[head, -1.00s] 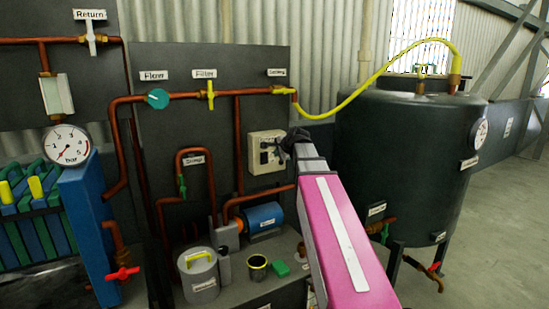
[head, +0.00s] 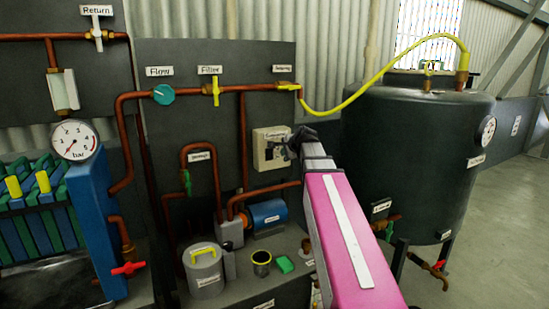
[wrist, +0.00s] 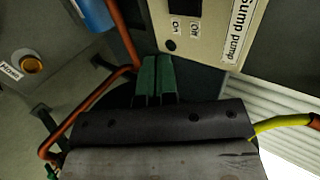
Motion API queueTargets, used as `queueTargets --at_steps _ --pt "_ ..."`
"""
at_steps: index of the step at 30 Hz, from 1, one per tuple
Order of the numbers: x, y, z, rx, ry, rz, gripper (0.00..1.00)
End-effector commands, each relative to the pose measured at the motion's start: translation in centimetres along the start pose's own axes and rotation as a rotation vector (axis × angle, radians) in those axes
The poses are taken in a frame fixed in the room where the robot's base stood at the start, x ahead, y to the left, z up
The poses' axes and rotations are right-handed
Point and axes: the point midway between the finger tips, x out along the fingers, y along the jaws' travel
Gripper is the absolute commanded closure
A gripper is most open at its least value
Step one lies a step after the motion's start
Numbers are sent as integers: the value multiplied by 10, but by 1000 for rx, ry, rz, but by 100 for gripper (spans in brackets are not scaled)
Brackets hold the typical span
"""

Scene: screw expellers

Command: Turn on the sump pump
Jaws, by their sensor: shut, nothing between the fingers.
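The sump pump switch box (head: 270,149) is a beige box on the dark panel in the head view. In the wrist view the switch box (wrist: 205,30) shows a "Sump pump" label, "On" and "Off" markings and a dark switch (wrist: 195,8) cut by the top edge. My gripper (wrist: 158,62) is shut and empty, its green fingertips just below the box's lower edge in the picture. In the head view my gripper (head: 298,140) is at the box's right side, partly overlapping it. I cannot tell whether it touches the box or how the switch is set.
A blue motor (head: 266,214) with copper pipes sits below the box. A large dark tank (head: 405,160) stands right, with a yellow hose (head: 365,85) above.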

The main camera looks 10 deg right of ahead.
Motion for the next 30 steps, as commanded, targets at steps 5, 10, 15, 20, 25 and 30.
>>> queueTargets --at_steps 5,10,15,20,25,30 --pt "14 -1 0 0 -1 2 100" --pt "42 -1 -1 0 -1 2 100" --pt "75 -2 -1 0 -2 2 100" --pt "103 -2 -1 0 -1 2 100" --pt "124 -13 -1 -1 0 1 100" --pt "134 -18 0 -1 0 0 100"
